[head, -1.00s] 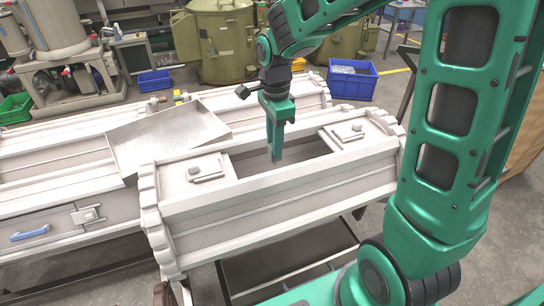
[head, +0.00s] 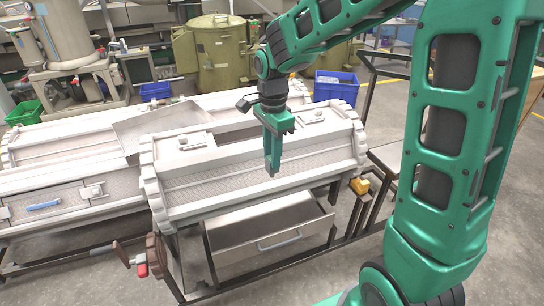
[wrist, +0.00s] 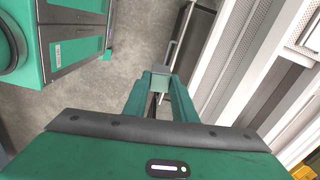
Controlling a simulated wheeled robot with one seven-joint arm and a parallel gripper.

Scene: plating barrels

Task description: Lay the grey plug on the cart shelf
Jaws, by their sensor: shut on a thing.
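My gripper (head: 271,168) points down in front of the near face of the pale plating barrel (head: 250,170). Its green fingers are closed in the wrist view (wrist: 160,84). I cannot tell for certain whether this is the cart shelf.
A dark upright frame (head: 369,95) with a low platform stands right of the barrel, with a small yellow part (head: 360,186) near it. A crank wheel (head: 155,255) and red handle are at lower left. Blue crates (head: 336,87) stand behind. The floor in front is clear.

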